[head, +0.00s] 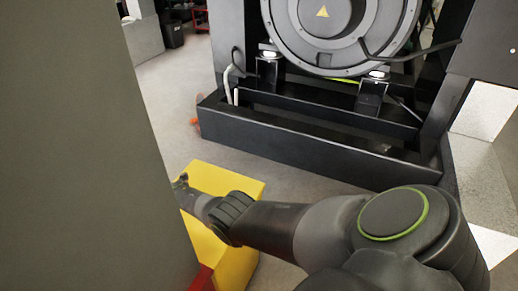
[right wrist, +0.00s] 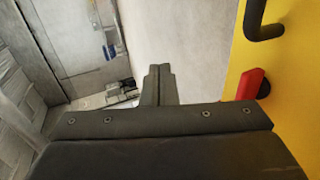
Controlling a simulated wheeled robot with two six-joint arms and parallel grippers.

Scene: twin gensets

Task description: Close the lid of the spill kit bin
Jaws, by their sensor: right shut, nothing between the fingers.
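The yellow spill kit bin (head: 238,262) is at the lower middle of the head view, partly hidden by my right arm and a grey-green panel. Whether its lid stands open or closed is unclear. In the right wrist view a yellow face of the bin (right wrist: 290,115) fills the right side, with a black handle (right wrist: 264,22) and a red latch (right wrist: 252,84). My right gripper (head: 181,184) is by the bin, beside the panel's edge. Its fingers are together and empty in the right wrist view (right wrist: 158,80), apart from the yellow face. My left gripper is out of view.
A large grey-green panel (head: 75,150) blocks the left of the head view. A black genset base (head: 300,145) stands behind the bin, with the round generator end (head: 325,30) above it. Clear grey floor (head: 175,110) lies between the panel and the base.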

